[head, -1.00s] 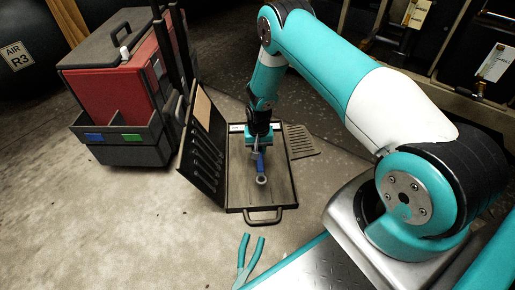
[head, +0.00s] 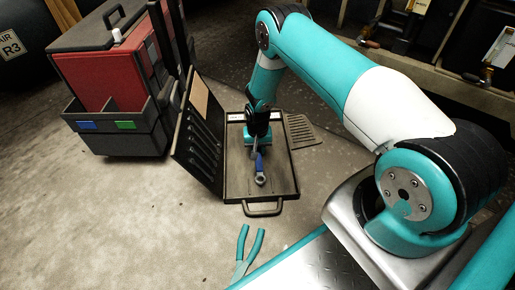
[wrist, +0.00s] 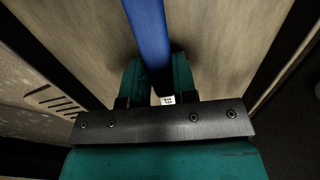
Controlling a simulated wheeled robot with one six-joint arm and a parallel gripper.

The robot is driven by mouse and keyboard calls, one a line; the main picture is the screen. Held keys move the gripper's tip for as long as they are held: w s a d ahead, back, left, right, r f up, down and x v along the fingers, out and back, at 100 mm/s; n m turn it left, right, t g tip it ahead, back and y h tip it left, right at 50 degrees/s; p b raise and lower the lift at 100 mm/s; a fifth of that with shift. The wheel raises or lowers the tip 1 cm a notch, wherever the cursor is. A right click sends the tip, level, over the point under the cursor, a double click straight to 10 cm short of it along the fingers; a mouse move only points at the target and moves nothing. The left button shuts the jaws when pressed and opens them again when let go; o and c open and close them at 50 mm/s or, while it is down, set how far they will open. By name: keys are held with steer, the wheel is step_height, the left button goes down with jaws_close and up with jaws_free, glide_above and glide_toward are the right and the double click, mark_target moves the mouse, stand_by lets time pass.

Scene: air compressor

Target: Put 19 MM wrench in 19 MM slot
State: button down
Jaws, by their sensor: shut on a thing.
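A wrench with a blue handle (head: 259,162) is in my gripper (head: 256,152), above the bare floor of the open tool case (head: 278,186). Its grey ring end (head: 261,179) points toward the front handle of the case. In the wrist view the blue handle (wrist: 147,30) runs up from between the teal fingers of my gripper (wrist: 160,82), which are shut on it. A small white label shows by the fingers. The size marking on the wrench is not readable. The case lid (head: 199,140) stands open at left with several dark slots or tools in a row; their labels are not readable.
A red and black tool box (head: 110,80) with blue and green tags stands at the left. Teal-handled pliers (head: 246,250) lie on the floor in front. A slotted dark plate (head: 301,130) lies right of the case. The floor at left front is clear.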

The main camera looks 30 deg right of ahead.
steer(key=shift+f+b, duration=0.35)
steer(key=shift+f, duration=0.2)
steer(key=c, duration=0.8)
jaws_free()
step_height(320, 180, up, 18)
steer(key=p, duration=1)
steer(key=shift+f, duration=0.25)
